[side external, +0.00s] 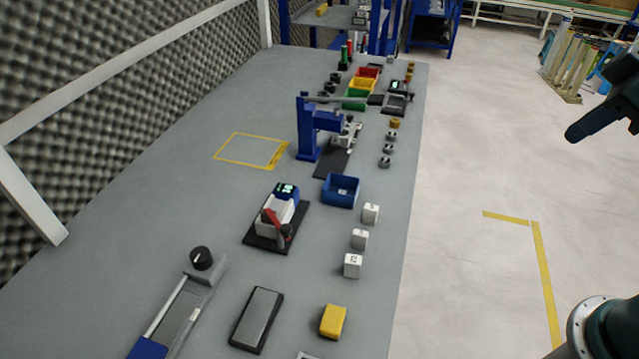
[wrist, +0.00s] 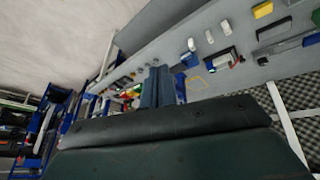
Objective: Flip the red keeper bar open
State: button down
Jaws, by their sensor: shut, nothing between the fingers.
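The red keeper bar (side external: 271,222) is a small red lever on the front of a white device with a blue display block (side external: 287,191). The device stands on a dark base plate (side external: 261,243) in the middle of the bench. In the wrist view the device (wrist: 222,58) is small and tilted, and the bar's position is too small to tell. My gripper (side external: 574,135) is at the right edge of the side view, over the floor and well apart from the device. Its fingers (wrist: 157,72) are shut and empty.
White numbered blocks (side external: 360,239) and a blue bin (side external: 341,190) stand right of the device. A blue press (side external: 306,128) stands behind it. A black-knobbed slide (side external: 201,259), a grey block (side external: 258,316) and a yellow block (side external: 333,321) lie in front. Foam wall (side external: 110,100) borders the left.

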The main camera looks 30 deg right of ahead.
jog(key=w+a+n+g, duration=0.2)
jog(key=w+a+n, duration=1.1)
jog(key=w+a, duration=0.25)
jog(key=a+f+n, duration=0.5)
jog(key=a, duration=0.7)
jog(key=a+f+n+g+h, duration=0.1)
jog(key=a+f+n, duration=0.5)
jog(key=a, duration=0.5)
jog(key=shift+s+a+n+h, duration=0.3)
jog(key=shift+s+a, duration=0.05)
jog(key=shift+f, duration=0.2)
jog(key=w+d+f, duration=0.4)
jog(key=f, duration=0.6)
jog(key=shift+w+f, duration=0.2)
jog(key=shift+w, duration=0.2)
